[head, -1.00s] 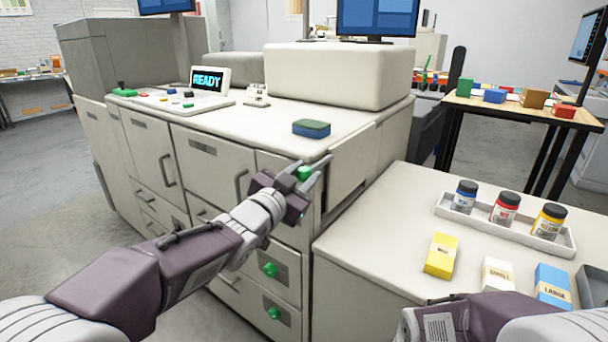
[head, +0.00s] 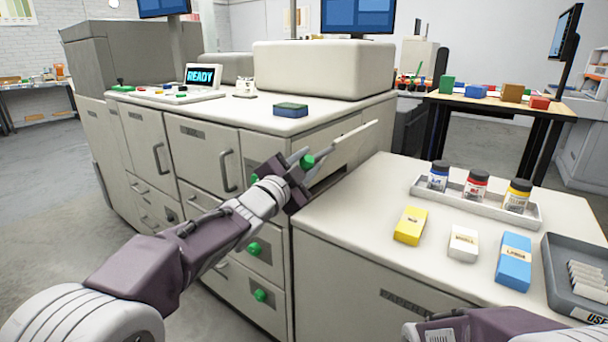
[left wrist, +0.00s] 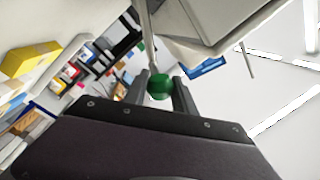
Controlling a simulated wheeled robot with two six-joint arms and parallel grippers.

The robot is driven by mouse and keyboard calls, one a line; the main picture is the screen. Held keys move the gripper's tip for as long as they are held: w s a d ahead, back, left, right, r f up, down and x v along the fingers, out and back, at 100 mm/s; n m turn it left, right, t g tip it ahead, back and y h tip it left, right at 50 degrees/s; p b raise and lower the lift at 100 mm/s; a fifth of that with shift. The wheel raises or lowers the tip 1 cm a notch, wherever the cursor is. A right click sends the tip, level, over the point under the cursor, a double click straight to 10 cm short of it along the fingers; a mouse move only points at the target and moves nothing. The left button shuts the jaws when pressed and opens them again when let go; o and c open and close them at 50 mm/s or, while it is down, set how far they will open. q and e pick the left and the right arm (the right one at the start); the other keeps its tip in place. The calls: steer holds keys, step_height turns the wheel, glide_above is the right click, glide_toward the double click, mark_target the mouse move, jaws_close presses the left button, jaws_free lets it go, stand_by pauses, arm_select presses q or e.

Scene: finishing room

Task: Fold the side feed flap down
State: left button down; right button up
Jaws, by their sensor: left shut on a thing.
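The side feed flap (head: 343,141) is on the right side of the pale machine and now shows nearly edge-on, tilted out from the side, with a dark gap below it. A green knob (head: 307,161) is at its near end. My left gripper (head: 302,160) is shut on this knob. In the left wrist view, the green knob (left wrist: 159,87) sits between the two grey fingers, with a thin pale edge rising from it. The flap's hinge is not clear. Part of my right arm shows at the bottom right of the head view, but its fingers are out of frame.
The low cabinet (head: 330,225) right of the flap bears a tray (head: 530,222) of small bottles, yellow, white and blue boxes, and a grey bin (head: 556,285). Green drawer knobs are below my left arm.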

arm_select(q)
steer(key=s+d+f+m+h+b, duration=0.1)
steer(key=s+d+f+m+b, duration=0.1)
steer(key=f+m+b, duration=0.3)
steer(key=s+d+f+m+h+b, duration=0.1)
steer(key=d+f+m+b, duration=0.3)
steer(key=b, duration=1)
step_height(320, 180, down, 3)
steer(key=shift+s+f+m, duration=0.1)
steer(key=shift+s+m, duration=0.65)
steer(key=shift+m, duration=0.35)
steer(key=shift+d+f, duration=0.1)
steer(key=shift+d, duration=0.05)
steer(key=c, duration=1)
jaws_free()
steer(key=shift+c, duration=0.2)
steer(key=v, duration=0.9)
steer(key=shift+p, duration=0.35)
